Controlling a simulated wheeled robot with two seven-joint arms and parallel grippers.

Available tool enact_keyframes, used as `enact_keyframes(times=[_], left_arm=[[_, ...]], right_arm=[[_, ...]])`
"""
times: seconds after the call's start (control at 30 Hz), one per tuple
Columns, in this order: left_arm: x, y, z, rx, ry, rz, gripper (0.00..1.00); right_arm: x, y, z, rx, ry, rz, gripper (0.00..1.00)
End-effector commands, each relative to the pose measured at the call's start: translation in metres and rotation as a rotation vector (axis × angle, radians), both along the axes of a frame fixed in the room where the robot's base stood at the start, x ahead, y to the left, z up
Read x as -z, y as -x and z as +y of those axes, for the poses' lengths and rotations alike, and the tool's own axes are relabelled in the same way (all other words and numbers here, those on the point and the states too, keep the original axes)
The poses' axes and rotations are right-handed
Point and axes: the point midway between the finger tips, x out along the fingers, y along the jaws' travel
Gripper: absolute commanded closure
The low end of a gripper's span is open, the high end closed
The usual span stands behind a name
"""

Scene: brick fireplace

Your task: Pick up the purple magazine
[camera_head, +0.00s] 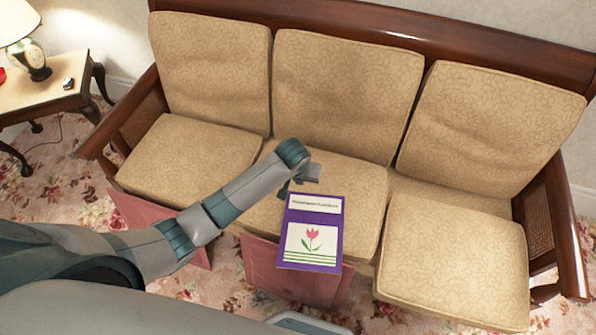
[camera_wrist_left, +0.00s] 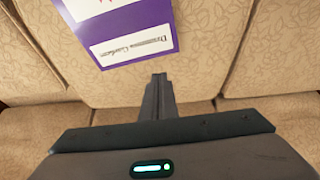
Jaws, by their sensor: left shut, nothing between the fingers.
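The purple magazine (camera_head: 335,235) has a white title label and a pink tulip picture. In the left wrist view the magazine (camera_wrist_left: 136,50) shows only in part, cut off by the top edge. My left gripper (camera_head: 306,186) is by the magazine's top edge, on the backrest side. In the left wrist view its fingers (camera_wrist_left: 158,78) are shut and empty, pointing toward the magazine, apart from it in the picture. My right gripper is out of view.
The sofa has a dark wooden frame (camera_head: 380,35) and tan cushions. The right seat cushion (camera_head: 455,255) and left seat cushion (camera_head: 185,160) are bare. Pink panels (camera_head: 300,280) are in front of the seat. A side table (camera_head: 55,85) with a lamp stands at the far left.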

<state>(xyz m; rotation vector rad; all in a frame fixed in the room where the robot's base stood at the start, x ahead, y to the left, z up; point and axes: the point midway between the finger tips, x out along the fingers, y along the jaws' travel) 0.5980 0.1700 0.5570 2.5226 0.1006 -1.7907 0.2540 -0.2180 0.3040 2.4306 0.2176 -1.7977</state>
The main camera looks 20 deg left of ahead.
Motion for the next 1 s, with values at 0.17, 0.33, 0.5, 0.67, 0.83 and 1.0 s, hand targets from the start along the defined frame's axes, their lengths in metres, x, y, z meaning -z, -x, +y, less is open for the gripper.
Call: enact_keyframes(times=[0.17,0.33,0.5,0.67,0.83,1.0], left_arm=[[-0.034,0.010,-0.001,0.001,0.002,-0.004,1.00],[-0.054,0.018,-0.001,0.000,0.001,-0.002,1.00],[-0.063,0.022,-0.001,0.000,0.000,-0.001,1.00],[-0.065,0.023,-0.001,0.000,-0.001,-0.001,1.00],[-0.065,0.022,-0.001,0.000,-0.001,-0.001,0.95],[-0.063,0.028,-0.003,0.008,0.004,0.001,0.84]], right_arm=[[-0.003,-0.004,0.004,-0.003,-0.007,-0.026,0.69],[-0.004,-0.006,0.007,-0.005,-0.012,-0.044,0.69],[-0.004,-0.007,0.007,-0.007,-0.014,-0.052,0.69],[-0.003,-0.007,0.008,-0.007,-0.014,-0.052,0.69],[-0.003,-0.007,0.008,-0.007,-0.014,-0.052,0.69],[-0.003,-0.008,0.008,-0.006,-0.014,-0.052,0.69]])
